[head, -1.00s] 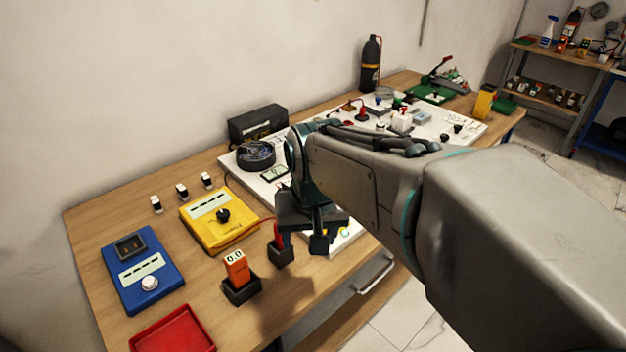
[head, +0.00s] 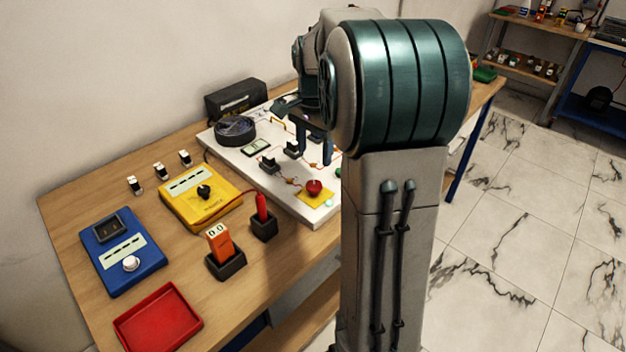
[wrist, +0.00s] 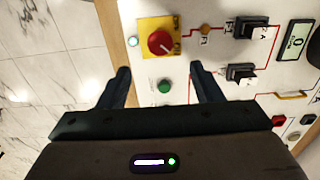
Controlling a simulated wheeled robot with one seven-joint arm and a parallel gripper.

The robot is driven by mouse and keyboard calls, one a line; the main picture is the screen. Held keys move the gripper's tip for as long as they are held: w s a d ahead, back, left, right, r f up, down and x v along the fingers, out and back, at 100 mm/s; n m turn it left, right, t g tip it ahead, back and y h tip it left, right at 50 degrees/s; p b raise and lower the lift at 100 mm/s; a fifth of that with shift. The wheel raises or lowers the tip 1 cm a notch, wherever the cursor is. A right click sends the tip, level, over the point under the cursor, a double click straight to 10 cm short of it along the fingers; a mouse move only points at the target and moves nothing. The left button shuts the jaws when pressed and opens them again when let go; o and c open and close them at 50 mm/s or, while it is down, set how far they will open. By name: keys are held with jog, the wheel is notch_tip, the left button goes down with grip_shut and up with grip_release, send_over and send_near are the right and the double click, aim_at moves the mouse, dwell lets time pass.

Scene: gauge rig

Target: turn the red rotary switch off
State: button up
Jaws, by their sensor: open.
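The red rotary switch (head: 314,187) is a round red knob on a yellow plate (head: 302,193) at the near end of the white panel. In the wrist view the red knob (wrist: 159,42) and its yellow plate (wrist: 145,24) lie at top centre, beyond my fingertips. A pale mark shows on the knob, but its exact setting is too small to read. My gripper (wrist: 160,70) is open and empty, its fingers apart, with a green button (wrist: 164,86) showing between them. In the head view my gripper (head: 314,150) is over the panel, behind the knob.
The white panel (head: 290,199) also carries black switches (wrist: 242,73) and a meter (wrist: 294,39). A yellow box (head: 183,207), a blue box (head: 100,262), an orange meter (head: 219,245) and a red tray (head: 150,330) stand to the left. My arm hides the panel's right part.

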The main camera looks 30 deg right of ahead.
aim_at(314, 184)
notch_tip(314, 184, down, 10)
jog(key=shift+r, duration=0.15)
jog(key=c, duration=1)
